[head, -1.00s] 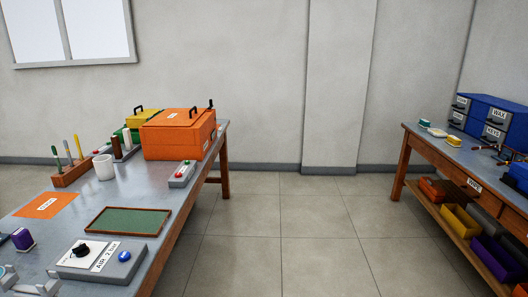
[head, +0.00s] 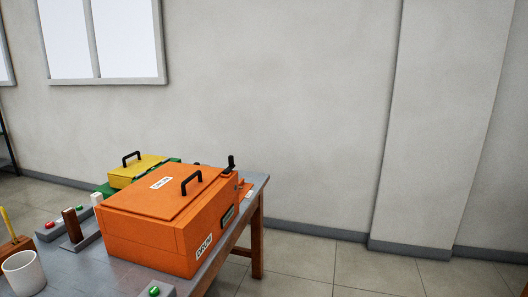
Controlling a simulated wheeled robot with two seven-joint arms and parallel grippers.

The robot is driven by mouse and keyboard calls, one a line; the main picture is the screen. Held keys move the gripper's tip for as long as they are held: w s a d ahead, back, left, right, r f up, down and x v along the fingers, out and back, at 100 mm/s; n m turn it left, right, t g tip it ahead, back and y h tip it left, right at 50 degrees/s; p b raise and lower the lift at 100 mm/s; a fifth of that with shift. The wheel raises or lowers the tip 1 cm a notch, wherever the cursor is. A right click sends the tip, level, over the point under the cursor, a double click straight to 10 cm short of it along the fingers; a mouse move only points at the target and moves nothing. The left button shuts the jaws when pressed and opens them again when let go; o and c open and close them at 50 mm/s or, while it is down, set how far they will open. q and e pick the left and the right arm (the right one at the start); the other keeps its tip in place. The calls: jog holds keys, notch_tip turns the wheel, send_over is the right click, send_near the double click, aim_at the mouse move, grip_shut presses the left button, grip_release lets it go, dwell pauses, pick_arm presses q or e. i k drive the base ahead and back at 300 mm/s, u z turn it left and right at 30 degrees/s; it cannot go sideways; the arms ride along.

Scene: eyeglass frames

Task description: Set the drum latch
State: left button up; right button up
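The orange drum box (head: 150,235) stands on the far end of the grey workbench, marked with DRUM labels on its lid and side. Its lid (head: 170,190) is down and carries a black handle (head: 191,182). A dark fitting with a pale centre (head: 227,215) sits on the box's right side; I cannot tell if it is the latch. A black upright lever (head: 231,163) stands at the back right corner of the box. Neither of my grippers shows in the head view.
A yellow-lidded green box (head: 135,171) stands behind the drum box. A white mug (head: 23,272), a small control box with a green button (head: 154,291) and one with a red button (head: 50,225) are on the bench (head: 75,268). Floor right of the bench is clear.

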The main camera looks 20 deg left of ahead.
aim_at(232, 165)
jog(key=i, duration=2.4)
jog(key=u, duration=1.75)
